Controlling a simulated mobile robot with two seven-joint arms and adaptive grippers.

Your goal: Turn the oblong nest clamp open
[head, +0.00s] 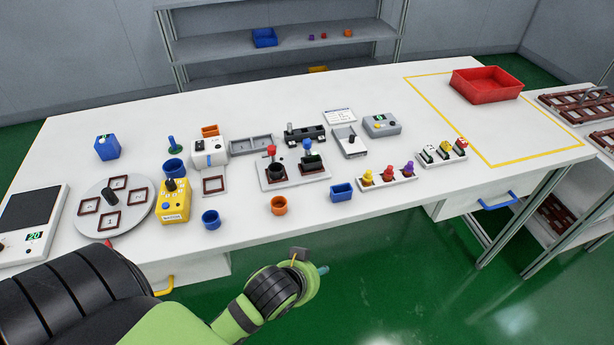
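A pale fixture plate (294,173) near the middle of the table carries two nests. The left nest (277,170) looks round and dark, with a red-knobbed clamp (271,151) standing at it. The right nest (313,162) looks wider and oblong, with a blue-knobbed clamp (308,147) standing upright at it. Whether that clamp is open or closed is too small to tell. My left gripper (311,266) is low in front of the table's front edge, apart from the fixture. Its fingers are mostly hidden by the wrist. My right gripper is out of view.
An orange cup (279,206) and a blue bin (341,192) stand between the fixture and the front edge. A tray of coloured knobs (386,181) is to the right. A black-handled holder (304,134) stands behind. A red crate (487,85) is at the far right.

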